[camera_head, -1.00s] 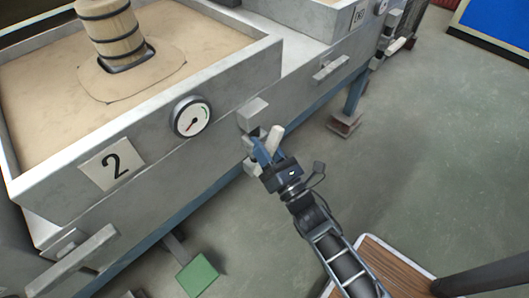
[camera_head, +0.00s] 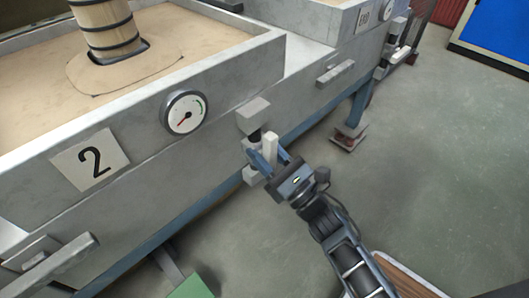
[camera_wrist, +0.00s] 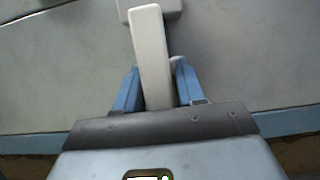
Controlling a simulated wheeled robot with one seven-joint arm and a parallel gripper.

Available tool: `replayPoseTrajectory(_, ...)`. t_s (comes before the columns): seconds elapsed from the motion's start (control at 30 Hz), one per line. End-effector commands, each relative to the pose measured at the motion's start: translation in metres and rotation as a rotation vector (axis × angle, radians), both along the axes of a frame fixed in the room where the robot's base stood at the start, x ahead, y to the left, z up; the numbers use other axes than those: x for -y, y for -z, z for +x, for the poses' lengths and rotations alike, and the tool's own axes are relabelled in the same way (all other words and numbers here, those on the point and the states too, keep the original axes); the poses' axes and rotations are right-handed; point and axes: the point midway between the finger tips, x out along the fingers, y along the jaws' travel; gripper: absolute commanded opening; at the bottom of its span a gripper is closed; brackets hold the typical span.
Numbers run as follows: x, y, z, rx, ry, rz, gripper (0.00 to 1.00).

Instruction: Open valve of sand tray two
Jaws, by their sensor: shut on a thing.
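Sand tray two is the grey metal tray with the number plate 2 (camera_head: 91,160) on its front wall. Its valve has a pale grey block (camera_head: 254,115) on the wall, with a dark stem under it and a pale lever (camera_head: 271,147). The lever stands roughly upright in the head view. My gripper (camera_head: 268,158) has blue fingers and is shut on the lever. In the wrist view the lever (camera_wrist: 151,50) runs down between the two fingers (camera_wrist: 152,90), slightly tilted; its lower end is hidden behind my gripper body.
A round gauge (camera_head: 185,112) sits on the wall left of the valve. A wooden barrel-like pattern (camera_head: 101,28) stands in the sand. A handle bar (camera_head: 335,72) is on the wall to the right. Open green floor (camera_head: 430,170) lies right of my arm.

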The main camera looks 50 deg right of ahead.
Motion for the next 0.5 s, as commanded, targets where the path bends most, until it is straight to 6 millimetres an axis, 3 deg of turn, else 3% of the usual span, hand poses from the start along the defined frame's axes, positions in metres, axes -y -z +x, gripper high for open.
replayPoseTrajectory(0.33,-0.0001,0.0018,-0.0007,-0.004,0.002,-0.004,0.0)
replayPoseTrajectory(0.37,-0.0001,0.0018,-0.0006,-0.004,0.002,-0.004,0.42)
replayPoseTrajectory(0.5,-0.0001,0.0011,-0.0004,-0.003,0.002,-0.003,0.51)
